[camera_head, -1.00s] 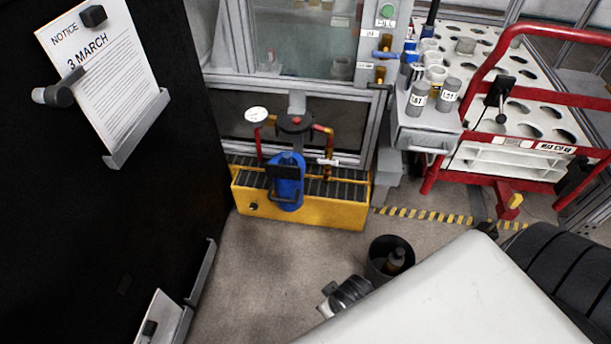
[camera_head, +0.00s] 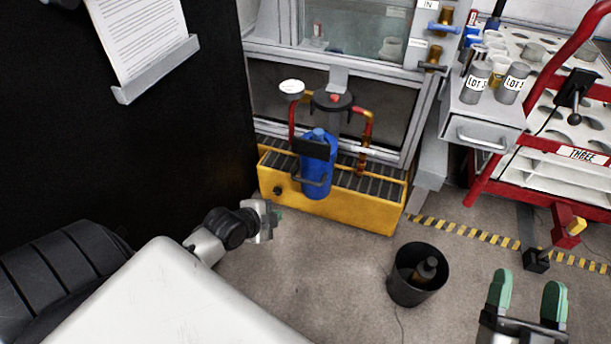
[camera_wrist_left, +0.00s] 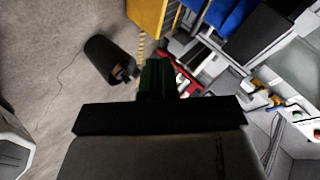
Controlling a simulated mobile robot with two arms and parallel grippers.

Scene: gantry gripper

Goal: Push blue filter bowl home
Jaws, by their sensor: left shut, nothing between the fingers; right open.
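The blue filter bowl (camera_head: 318,172) stands upright beneath a dark round filter head (camera_head: 332,100) with a red centre, over the grated yellow tray (camera_head: 372,213). A black bracket crosses the bowl's upper part. I cannot tell whether bowl and head touch. Part of the blue bowl shows at the top of the left wrist view (camera_wrist_left: 232,14). My left gripper (camera_head: 276,216) is shut and empty, low and left of the yellow tray, apart from the bowl. In the left wrist view its dark fingers (camera_wrist_left: 156,72) are together. My right gripper (camera_head: 527,285) is open and empty at lower right.
A black bin (camera_head: 418,290) holding a brown bottle stands on the floor right of the yellow tray. A red-framed cart (camera_head: 560,190) and a drawer unit (camera_head: 480,128) stand at right. A black panel (camera_head: 160,130) bounds the left.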

